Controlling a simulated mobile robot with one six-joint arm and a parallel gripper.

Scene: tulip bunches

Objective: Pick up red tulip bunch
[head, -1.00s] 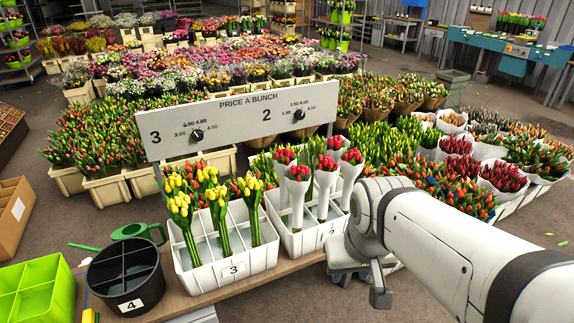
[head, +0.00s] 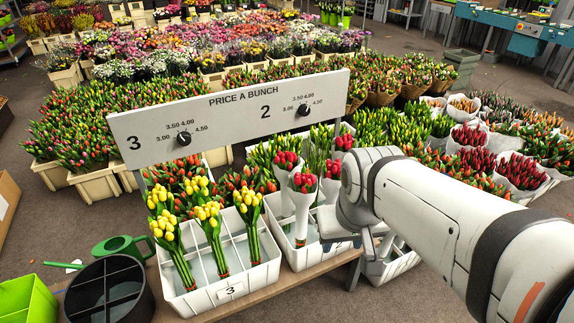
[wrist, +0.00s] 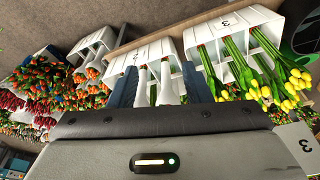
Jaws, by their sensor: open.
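Red tulip bunches in white sleeves stand upright in the white divided box (head: 298,258) at the centre of the head view. Two front bunches (head: 287,160) (head: 303,183) show clearly; others (head: 331,168) (head: 345,142) are partly behind my wrist. My wrist covers the box's right side, and my fingertips cannot be made out there. In the wrist view, my gripper (wrist: 160,74) is open, its two blue-grey fingers apart at the box's front. White sleeves (wrist: 141,88) (wrist: 164,84) show between the fingers, not clamped. Their red blooms are hidden behind my gripper body.
A white box labelled 3 (head: 228,292) with yellow tulip bunches (head: 208,212) stands just left. The price board (head: 232,112) rises behind both boxes. A dark divided bucket (head: 108,292) and green watering can (head: 122,247) are at the left. Tulip crates fill the space behind.

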